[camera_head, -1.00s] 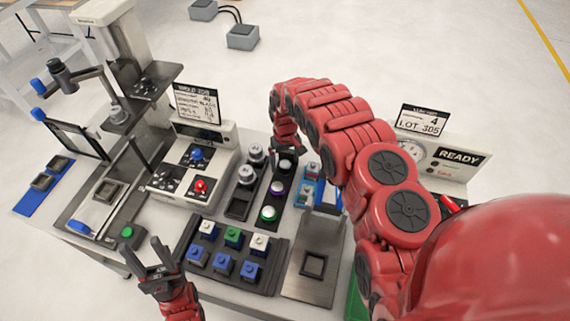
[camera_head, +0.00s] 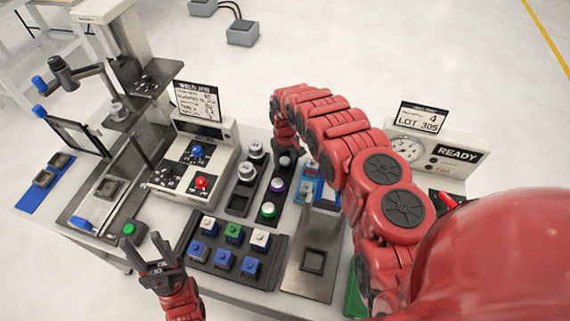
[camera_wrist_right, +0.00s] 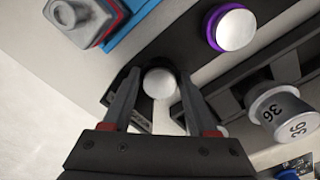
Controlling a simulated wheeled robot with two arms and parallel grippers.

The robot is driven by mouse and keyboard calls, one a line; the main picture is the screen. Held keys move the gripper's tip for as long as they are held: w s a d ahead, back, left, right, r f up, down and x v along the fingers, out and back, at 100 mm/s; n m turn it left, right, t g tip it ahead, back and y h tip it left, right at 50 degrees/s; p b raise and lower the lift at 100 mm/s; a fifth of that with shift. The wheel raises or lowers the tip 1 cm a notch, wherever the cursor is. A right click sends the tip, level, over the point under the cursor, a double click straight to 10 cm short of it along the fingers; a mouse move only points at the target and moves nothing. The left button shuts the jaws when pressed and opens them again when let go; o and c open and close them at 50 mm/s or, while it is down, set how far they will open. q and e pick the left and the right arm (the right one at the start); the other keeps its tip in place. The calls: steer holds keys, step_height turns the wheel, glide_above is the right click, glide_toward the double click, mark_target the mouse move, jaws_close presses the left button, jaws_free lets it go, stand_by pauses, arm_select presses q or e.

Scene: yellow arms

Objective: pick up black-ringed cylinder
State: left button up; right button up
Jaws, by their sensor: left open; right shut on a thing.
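The black-ringed cylinder has a white round top (camera_head: 286,161) and stands at the far end of the dark rack in the head view. Its white top also shows in the right wrist view (camera_wrist_right: 159,84). My right gripper (camera_wrist_right: 158,78) is shut on it, one finger on each side. In the head view my right gripper (camera_head: 286,138) reaches down over that end of the rack and partly hides the cylinder. My left gripper (camera_head: 152,250) is open and empty at the front left, near the green button.
A purple-ringed cylinder (camera_head: 277,186) and a green-ringed cylinder (camera_head: 268,210) stand in the same rack (camera_head: 262,224). Blue-based blocks (camera_head: 311,170) lie close on the right. A box with red and blue knobs (camera_head: 178,197) stands further left.

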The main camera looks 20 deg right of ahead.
mark_target(285, 160)
jaws_close()
steer(key=shift+r, duration=0.1)
steer(key=shift+r+b, duration=0.35)
steer(key=shift+r, duration=0.1)
step_height(285, 160, up, 6)
steer(key=b, duration=0.2)
steer(key=shift+w+b, duration=0.1)
steer(key=shift+b, duration=0.3)
steer(key=shift+r+p, duration=0.7)
steer(key=shift+r, duration=0.25)
steer(key=shift+r+p, duration=0.5)
steer(key=shift+r, duration=0.05)
